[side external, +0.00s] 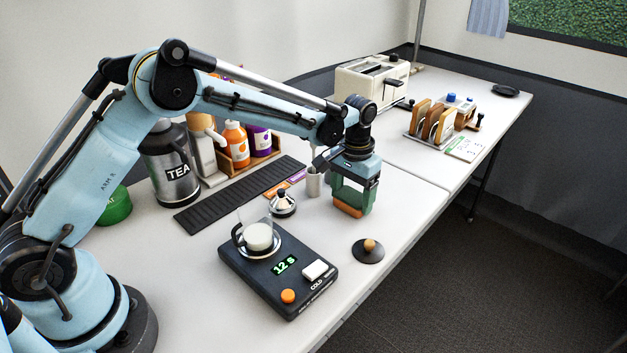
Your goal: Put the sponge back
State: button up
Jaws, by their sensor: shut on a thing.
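My gripper (353,204) hangs pointing down over the middle of the white table, right of a small pale cup. No clearly marked place for the sponge can be made out.
A black hot plate (262,283) with a glass cup (258,238) on it stands in front. A wooden-knobbed lid (367,254) lies to its right. The small cup (314,183) and a dark ribbed mat (240,195) are left of my gripper. A toaster (368,85) stands behind.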

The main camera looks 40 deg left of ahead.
aim_at(351, 196)
jog(key=shift+f, duration=0.15)
jog(key=o, duration=1.1)
notch_tip(351, 196, up, 12)
jog(key=r, duration=0.1)
jog(key=s+a+r+t, duration=0.2)
jog(key=s+r, duration=0.1)
jog(key=s, duration=0.2)
jog(key=s+a+r+t, duration=0.1)
jog(key=s+a+r, duration=0.15)
jog(key=s, duration=0.25)
jog(key=shift+s+a+f+t, duration=0.5)
jog(key=shift+s+f+t, duration=0.3)
jog(key=shift+s, duration=1.2)
jog(key=shift+s+a+f+t, duration=0.6)
jog(key=shift+s+f, duration=0.35)
jog(key=shift+s, duration=1)
jog(key=shift+s+a+f+t, duration=0.45)
jog(key=shift+s+f+t, duration=0.35)
jog(key=shift+s, duration=1.2)
